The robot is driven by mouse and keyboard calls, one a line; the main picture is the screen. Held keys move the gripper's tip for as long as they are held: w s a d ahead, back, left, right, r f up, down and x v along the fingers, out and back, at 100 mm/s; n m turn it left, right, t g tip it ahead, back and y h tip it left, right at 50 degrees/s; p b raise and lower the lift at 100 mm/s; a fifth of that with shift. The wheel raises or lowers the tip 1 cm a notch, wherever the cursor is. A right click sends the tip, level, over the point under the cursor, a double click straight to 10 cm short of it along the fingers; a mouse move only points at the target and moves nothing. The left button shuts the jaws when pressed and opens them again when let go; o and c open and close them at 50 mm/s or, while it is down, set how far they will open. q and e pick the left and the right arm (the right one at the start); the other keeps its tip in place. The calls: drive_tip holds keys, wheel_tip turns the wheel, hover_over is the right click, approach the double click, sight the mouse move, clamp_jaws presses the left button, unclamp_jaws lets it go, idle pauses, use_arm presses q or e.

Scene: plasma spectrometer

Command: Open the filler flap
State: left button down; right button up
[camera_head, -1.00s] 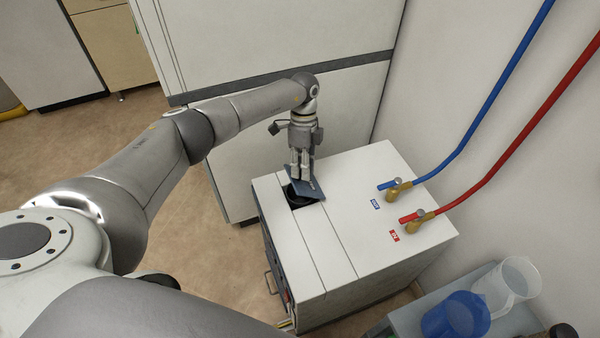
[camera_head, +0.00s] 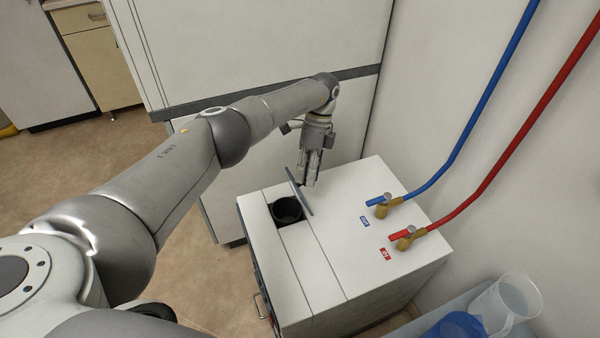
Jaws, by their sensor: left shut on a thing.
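The filler flap (camera_head: 300,192) is a thin blue-grey plate on top of the white cabinet (camera_head: 345,235). It stands up steeply, seen nearly edge-on, at the right side of a square opening. The opening is uncovered and shows a round black filler neck (camera_head: 287,210). My left gripper (camera_head: 309,183) is at the flap's far right side, with its fingers pointing down and shut on the flap. The exact contact at the fingertips is too small to make out. My right gripper is not in view.
A blue hose (camera_head: 460,130) and a red hose (camera_head: 520,130) run to brass fittings on the right of the cabinet top. A clear jug (camera_head: 507,305) and a blue container (camera_head: 458,325) stand at lower right. A tall white cabinet stands behind.

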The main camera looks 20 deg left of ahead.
use_arm(q)
drive_tip(key=shift+w+d+f, duration=0.25)
drive_tip(key=shift+d+f, duration=0.15)
drive_tip(key=shift+d, duration=0.2)
drive_tip(key=shift+w+d+f, duration=0.25)
drive_tip(key=shift+d+f, duration=0.15)
drive_tip(key=shift+d, duration=0.2)
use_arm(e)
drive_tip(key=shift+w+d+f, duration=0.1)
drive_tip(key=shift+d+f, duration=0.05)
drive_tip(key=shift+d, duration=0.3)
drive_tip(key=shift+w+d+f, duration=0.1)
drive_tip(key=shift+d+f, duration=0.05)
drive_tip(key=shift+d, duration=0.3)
use_arm(q)
drive_tip(key=c, duration=1.7)
unclamp_jaws()
drive_tip(key=o, duration=0.5)
drive_tip(key=shift+w+a+f, duration=0.15)
drive_tip(key=shift+f, duration=0.1)
drive_tip(key=shift+c, duration=0.2)
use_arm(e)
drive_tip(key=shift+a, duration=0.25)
use_arm(q)
drive_tip(key=shift+a+r, duration=0.15)
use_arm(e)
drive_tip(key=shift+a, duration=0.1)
